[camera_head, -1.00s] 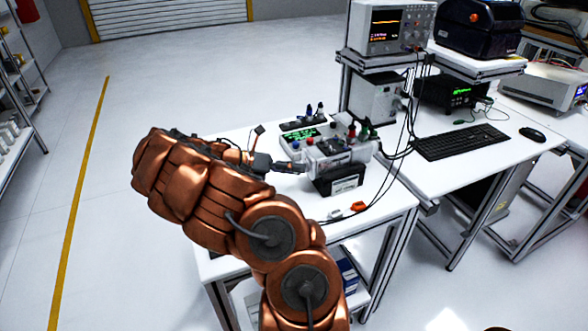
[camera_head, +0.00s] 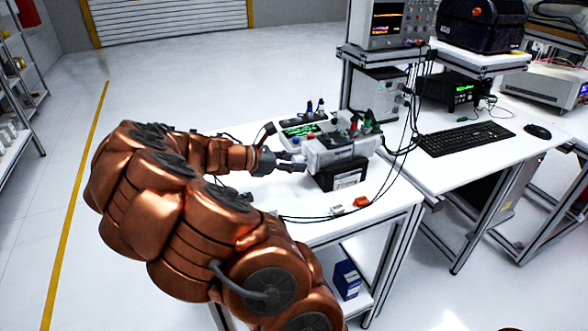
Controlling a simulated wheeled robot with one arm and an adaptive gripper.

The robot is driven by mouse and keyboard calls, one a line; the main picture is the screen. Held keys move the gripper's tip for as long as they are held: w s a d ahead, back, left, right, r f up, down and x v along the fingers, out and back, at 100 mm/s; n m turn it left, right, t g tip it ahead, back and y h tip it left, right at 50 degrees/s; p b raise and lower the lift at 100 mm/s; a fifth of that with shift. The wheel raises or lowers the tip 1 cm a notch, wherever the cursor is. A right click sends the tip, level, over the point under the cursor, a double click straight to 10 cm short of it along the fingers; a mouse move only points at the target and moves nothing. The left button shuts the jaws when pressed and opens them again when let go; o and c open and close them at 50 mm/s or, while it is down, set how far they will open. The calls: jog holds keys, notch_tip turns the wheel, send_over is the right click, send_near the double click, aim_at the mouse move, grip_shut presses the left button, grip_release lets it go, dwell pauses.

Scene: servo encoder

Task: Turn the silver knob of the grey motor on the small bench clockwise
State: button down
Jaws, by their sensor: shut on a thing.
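The grey motor (camera_head: 335,152) sits on a black block (camera_head: 342,175) on the small white bench (camera_head: 385,203), near the middle of the view. My gripper (camera_head: 297,166) reaches in from the left, level with the motor's left end. Its fingers are shut at that end, where the silver knob sits. The fingers hide the knob, so its angle cannot be seen. My copper-coloured arm covers the bench's left side.
A device with a green display (camera_head: 303,130) stands just behind the motor. Black cables hang on the right. An orange connector (camera_head: 361,202) and a white one (camera_head: 337,210) lie in front. A keyboard (camera_head: 465,138) is on the right-hand table.

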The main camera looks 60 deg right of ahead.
jog(key=m+t+b, duration=0.1)
jog(key=b, duration=0.1)
jog(key=m+h+b, duration=0.1)
jog(key=m+b, duration=0.1)
jog(key=shift+f+t+h+b, duration=0.25)
jog(key=shift+t+h+b, duration=0.05)
jog(key=shift+t, duration=0.1)
jog(key=m+b, duration=0.2)
jog(key=b, duration=0.1)
jog(key=shift+t+h, duration=0.3)
jog(key=shift+h, duration=0.1)
jog(key=m+b, duration=0.1)
jog(key=b, duration=0.1)
jog(key=m+t+h+b, duration=0.1)
jog(key=m+b, duration=0.1)
jog(key=shift+r+h+b, duration=0.2)
jog(key=shift+h+b, duration=0.1)
jog(key=shift+r, duration=0.1)
jog(key=c, duration=0.8)
grip_release()
jog(key=shift+o, duration=0.2)
jog(key=v, duration=1.2)
